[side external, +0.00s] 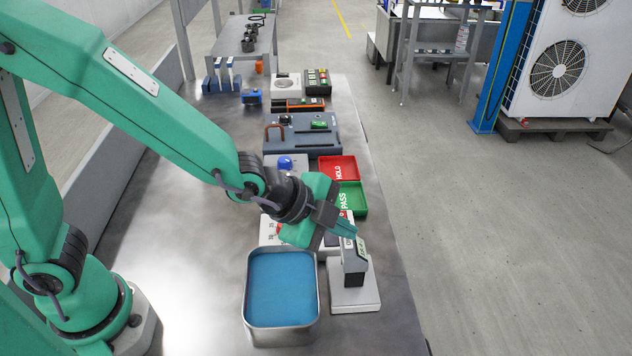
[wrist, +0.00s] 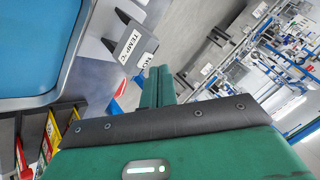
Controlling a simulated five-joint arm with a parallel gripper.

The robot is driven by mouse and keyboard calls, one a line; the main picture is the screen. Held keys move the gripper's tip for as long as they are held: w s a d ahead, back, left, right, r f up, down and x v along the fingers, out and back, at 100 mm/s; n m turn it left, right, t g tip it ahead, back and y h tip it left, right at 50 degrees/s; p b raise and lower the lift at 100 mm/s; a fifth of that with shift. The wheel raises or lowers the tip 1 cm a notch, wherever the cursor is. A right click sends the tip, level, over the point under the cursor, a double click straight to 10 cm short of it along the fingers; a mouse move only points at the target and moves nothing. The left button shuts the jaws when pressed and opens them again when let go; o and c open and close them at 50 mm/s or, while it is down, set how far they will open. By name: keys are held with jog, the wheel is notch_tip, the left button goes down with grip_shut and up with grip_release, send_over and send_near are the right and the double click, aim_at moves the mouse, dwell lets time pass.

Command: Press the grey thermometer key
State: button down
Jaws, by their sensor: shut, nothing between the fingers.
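The thermometer (side external: 354,262) is a grey and dark unit standing upright on a white base (side external: 357,299), to the right of the metal tub. Its TEMP °C label also shows in the wrist view (wrist: 130,46), beyond my fingers. I cannot make out the grey key itself in either view. My gripper (side external: 350,231) is shut and empty, with its fingertips close to the thermometer's top in the side view. I cannot tell whether they touch it.
A metal tub (side external: 248,306) with blue contents stands left of the thermometer. Red HOLD (side external: 339,168) and green PASS (side external: 359,199) trays lie behind my gripper. A grey case (side external: 300,140) stands farther back. The bench's right edge is close to the thermometer base.

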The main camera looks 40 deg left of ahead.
jog(key=shift+r, duration=0.15)
jog(key=shift+r, duration=2.85)
